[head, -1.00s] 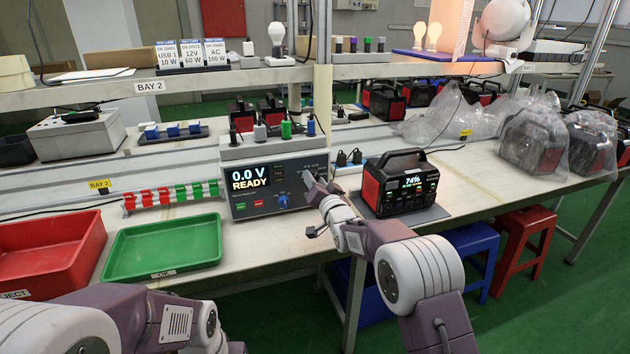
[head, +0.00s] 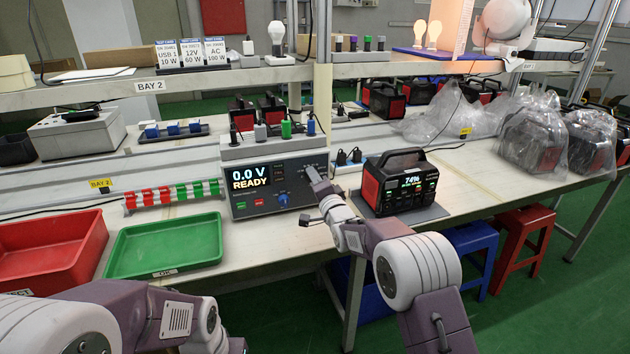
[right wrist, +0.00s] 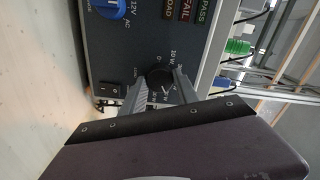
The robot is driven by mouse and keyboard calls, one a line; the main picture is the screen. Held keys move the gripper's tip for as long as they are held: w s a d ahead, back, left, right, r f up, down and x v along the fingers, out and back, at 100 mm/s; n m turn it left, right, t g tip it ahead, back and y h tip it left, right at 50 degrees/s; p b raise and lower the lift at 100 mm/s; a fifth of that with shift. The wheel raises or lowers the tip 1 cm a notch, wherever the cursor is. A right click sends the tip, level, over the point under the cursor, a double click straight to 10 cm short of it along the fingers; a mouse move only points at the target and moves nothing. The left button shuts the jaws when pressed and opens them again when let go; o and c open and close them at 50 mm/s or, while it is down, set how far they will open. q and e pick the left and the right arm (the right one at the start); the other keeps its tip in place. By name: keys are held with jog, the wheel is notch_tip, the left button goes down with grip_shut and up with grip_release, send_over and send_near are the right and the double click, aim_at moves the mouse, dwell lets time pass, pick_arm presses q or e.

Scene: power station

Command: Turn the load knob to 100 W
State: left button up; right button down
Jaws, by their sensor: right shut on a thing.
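The tester (head: 276,188) is a dark grey box on the bench, its screen (head: 250,179) reading "0.0 V READY". The load knob (right wrist: 159,77) is a black dial on its panel; the right wrist view shows it between my right fingers, with a "10 W" label beside it. My right gripper (right wrist: 160,90) is shut on the knob. In the head view this gripper (head: 312,178) is at the panel's right side and covers the knob. I cannot read which mark the knob points to. My left arm shows at the lower left, but its gripper is out of view.
A blue selector knob (head: 282,200) and a rocker switch (right wrist: 108,91) sit near the load knob. A power station (head: 400,182) showing 74% stands close to the right. A green tray (head: 165,268) and a red bin (head: 85,270) lie to the left.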

jog(key=shift+f, duration=0.1)
dwell(0.3)
jog(key=c, duration=0.9)
grip_release()
jog(key=v, duration=0.9)
jog(key=shift+p, duration=0.3)
